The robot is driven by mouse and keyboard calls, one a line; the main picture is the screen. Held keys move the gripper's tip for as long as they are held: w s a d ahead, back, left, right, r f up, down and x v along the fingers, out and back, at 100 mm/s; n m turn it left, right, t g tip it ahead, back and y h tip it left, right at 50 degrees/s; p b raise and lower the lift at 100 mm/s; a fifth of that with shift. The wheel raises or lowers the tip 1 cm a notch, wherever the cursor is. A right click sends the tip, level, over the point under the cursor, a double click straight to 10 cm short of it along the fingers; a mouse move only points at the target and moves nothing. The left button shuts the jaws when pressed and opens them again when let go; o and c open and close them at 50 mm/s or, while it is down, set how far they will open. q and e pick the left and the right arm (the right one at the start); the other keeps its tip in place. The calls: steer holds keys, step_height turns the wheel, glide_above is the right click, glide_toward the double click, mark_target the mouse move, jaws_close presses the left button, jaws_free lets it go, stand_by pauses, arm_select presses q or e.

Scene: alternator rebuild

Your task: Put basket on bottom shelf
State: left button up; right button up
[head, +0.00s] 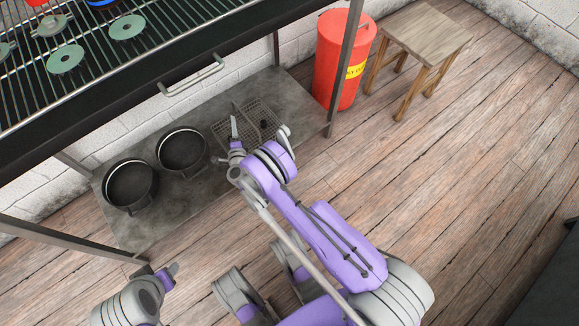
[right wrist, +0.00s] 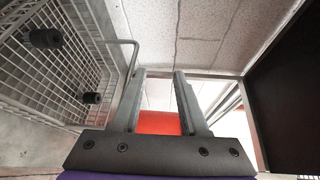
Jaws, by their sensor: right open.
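The wire basket (head: 262,110) appears to rest on the right part of the grey bottom shelf (head: 195,215). My right gripper (head: 236,127) is open at the basket's near left side and covers part of it. In the right wrist view the basket's mesh wall (right wrist: 48,80) with black knobs fills the left side. A bent wire of the basket runs close to the left finger of my right gripper (right wrist: 160,78). Nothing is held between the fingers. My left gripper (head: 168,272) is at the lower left, in front of the shelf; its jaw opening cannot be made out.
Two dark round pots (head: 130,184) and (head: 182,149) stand on the shelf's left half. The wire-rack upper level (head: 100,75) hangs over the back, with a handle (head: 192,76). A red bin (head: 340,62) and a wooden stool (head: 425,35) stand right. Floor on the right is clear.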

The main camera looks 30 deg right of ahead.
steer(key=w+a+r+n+y, duration=0.2)
steer(key=r+n, duration=0.1)
steer(key=r, duration=0.4)
steer(key=w+a+r+n+y, duration=0.1)
steer(key=a+r+n+y, duration=0.15)
steer(key=r, duration=0.55)
steer(key=s+a+r+n+g+y, duration=0.1)
steer(key=s+a+r+n+y, duration=0.1)
steer(key=s+r+n, duration=0.3)
steer(key=s+a+r+n+g+y, duration=0.1)
steer(key=r+n+y, duration=0.1)
steer(key=r+n, duration=0.3)
steer(key=s+r+n+g+y, duration=0.1)
steer(key=s+r+n+g, duration=0.1)
steer(key=s, duration=0.6)
steer(key=s+r+n+g, duration=0.2)
steer(key=s+r, duration=0.1)
steer(key=s, duration=0.4)
steer(key=s+d+f+n+g+h, duration=0.1)
steer(key=s+d+f+n+g, duration=0.1)
steer(key=s, duration=1)
steer(key=s+d+f+n+g+h, duration=0.2)
steer(key=s+d+g, duration=0.1)
steer(key=s, duration=0.9)
steer(key=shift+d+f, duration=0.15)
steer(key=shift+d, duration=0.75)
steer(key=shift+d, duration=0.1)
